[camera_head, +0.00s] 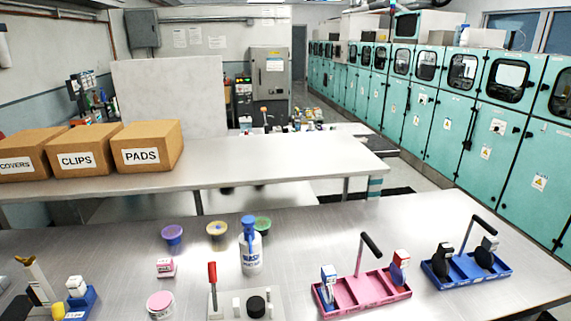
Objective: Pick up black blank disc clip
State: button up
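Two dark clips with round black discs stand upright in the blue carrier (466,273) at the right of the near table. The left black disc clip (444,259) has a white top with small dark marks. The right black disc clip (485,256) has a greyish top. I cannot tell which one is blank. The carrier's slanted bar handle (484,225) rises between and above them. My gripper is not in view.
A pink carrier (361,290) with blue and red clips stands left of the blue one. A white and blue bottle (250,250), small bowls (172,235) and a grey block with a red lever (213,290) stand further left. Labelled boxes (147,147) sit on the far table.

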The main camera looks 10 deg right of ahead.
aim_at(440, 266)
jog(key=z, duration=1.2)
jog(key=i+u, duration=0.2)
jog(key=u, duration=0.2)
jog(key=i+l+u, duration=0.15)
jog(key=u, duration=0.25)
jog(key=i+l+u, duration=0.2)
jog(key=u, duration=0.2)
